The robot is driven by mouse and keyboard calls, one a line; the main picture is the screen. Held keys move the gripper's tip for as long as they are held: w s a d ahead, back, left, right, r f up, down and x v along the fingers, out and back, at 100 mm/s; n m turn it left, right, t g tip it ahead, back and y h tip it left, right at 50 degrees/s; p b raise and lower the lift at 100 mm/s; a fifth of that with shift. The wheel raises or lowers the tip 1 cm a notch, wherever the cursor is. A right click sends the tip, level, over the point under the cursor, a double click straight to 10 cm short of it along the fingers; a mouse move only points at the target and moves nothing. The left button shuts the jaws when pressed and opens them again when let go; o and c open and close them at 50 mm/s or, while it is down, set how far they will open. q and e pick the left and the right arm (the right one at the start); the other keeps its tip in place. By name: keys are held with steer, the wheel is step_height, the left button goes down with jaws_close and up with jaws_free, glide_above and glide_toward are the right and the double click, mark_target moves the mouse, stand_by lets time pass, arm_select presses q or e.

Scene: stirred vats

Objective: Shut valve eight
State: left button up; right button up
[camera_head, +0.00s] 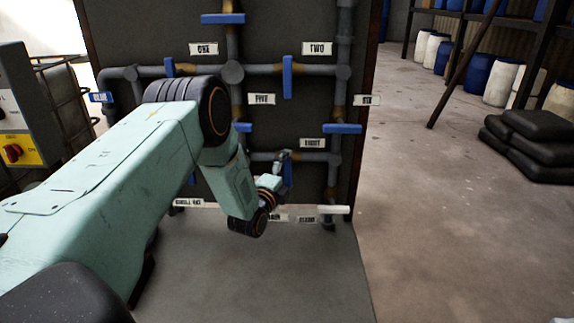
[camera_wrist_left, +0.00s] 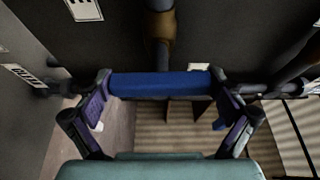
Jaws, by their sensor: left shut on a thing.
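The pipe panel (camera_head: 290,105) stands ahead with several blue lever handles. A label that seems to read EIGHT (camera_head: 312,143) sits above a short horizontal pipe. The blue handle of valve eight (camera_head: 289,173) stands upright, across that pipe, partly hidden by my gripper. My left gripper (camera_head: 283,165) is at this handle. In the left wrist view the blue handle (camera_wrist_left: 160,85) spans between the two fingers of my left gripper (camera_wrist_left: 163,100), which is shut on it. The pipe with a brown collar (camera_wrist_left: 159,35) runs crosswise to the handle there. My right gripper is not in view.
Other blue handles are close by, at valve two (camera_head: 288,77) and at the lower right (camera_head: 342,129). A control box (camera_head: 22,110) stands at the left. The floor (camera_head: 450,230) to the right is open.

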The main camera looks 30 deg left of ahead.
arm_select(q)
steer(key=shift+r, duration=0.15)
stand_by(0.4)
steer(key=o, duration=0.8)
steer(key=shift+w+d, duration=0.1)
steer(key=shift+s, duration=0.55)
steer(key=s, duration=0.3)
steer(key=s+d, duration=0.1)
steer(key=s, duration=0.3)
steer(key=s+d, duration=0.1)
steer(key=s, duration=0.2)
steer(key=shift+s, duration=0.4)
steer(key=shift+w, duration=0.1)
